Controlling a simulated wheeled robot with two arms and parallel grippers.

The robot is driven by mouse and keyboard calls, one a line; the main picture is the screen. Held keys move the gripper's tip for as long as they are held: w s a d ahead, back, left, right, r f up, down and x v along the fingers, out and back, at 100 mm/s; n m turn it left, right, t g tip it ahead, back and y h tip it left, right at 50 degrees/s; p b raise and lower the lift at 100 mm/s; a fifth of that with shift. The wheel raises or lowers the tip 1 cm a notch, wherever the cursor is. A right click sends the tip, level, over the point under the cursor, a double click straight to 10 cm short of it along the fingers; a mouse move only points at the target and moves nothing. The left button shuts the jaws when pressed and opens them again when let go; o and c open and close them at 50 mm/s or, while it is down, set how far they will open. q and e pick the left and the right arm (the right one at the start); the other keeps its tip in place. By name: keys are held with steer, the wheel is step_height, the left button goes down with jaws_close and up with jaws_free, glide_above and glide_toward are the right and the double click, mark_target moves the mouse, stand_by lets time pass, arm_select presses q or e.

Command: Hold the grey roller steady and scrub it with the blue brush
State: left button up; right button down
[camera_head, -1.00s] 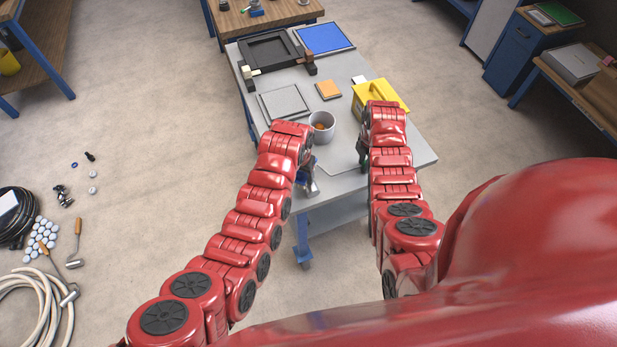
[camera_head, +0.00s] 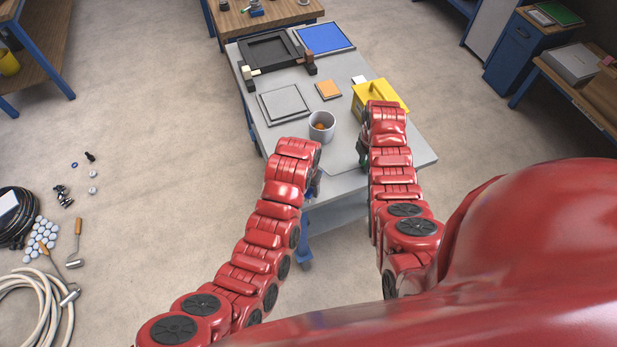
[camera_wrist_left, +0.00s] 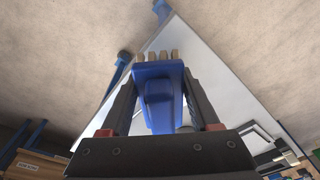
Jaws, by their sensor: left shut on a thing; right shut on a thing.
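The blue brush (camera_wrist_left: 157,98) is in my left gripper (camera_wrist_left: 160,100), which is shut on it. Its tan bristle tufts point away from the gripper in the left wrist view. In the head view my left gripper (camera_head: 313,187) is by the near edge of the grey table, mostly covered by my arm. My right gripper (camera_head: 362,160) is over the table's near right part, beside the yellow box. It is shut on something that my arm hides. I cannot make out the grey roller there.
The grey table (camera_head: 345,185) holds a grey cup (camera_head: 321,133), a yellow box (camera_head: 372,98), an orange block (camera_head: 328,90), a flat grey plate (camera_head: 284,104), a black tray (camera_head: 268,50) and a blue panel (camera_head: 324,37). Hoses and loose parts lie on the floor at left.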

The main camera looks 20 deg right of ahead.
arm_select(q)
steer(key=shift+f, duration=0.15)
steer(key=shift+w, duration=0.15)
steer(key=shift+w+f, duration=0.15)
steer(key=shift+w, duration=1.95)
steer(key=shift+r, duration=0.45)
steer(key=shift+s, duration=0.15)
